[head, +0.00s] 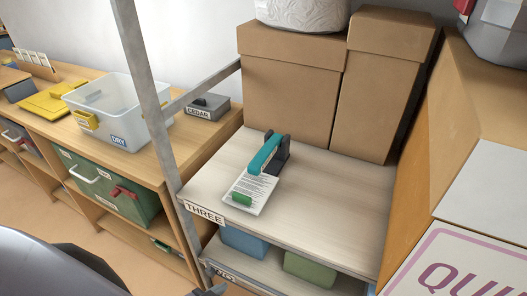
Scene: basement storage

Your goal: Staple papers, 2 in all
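A teal and dark grey stapler (268,155) stands on the shelf board marked THREE (320,200). A white printed paper (254,187) lies flat in front of it, its far end at or under the stapler's front. I cannot tell whether it is one sheet or a stack, or whether a staple is in it. Neither gripper can be made out. A small grey part at the bottom edge is too cut off to identify.
Two cardboard boxes (290,95) (383,90) fill the shelf's back. A metal post (145,80) rises at its left. A clear bin marked DRY (120,115) and a grey CEDAR box (207,107) stand on the left bench. The board's right side is clear.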

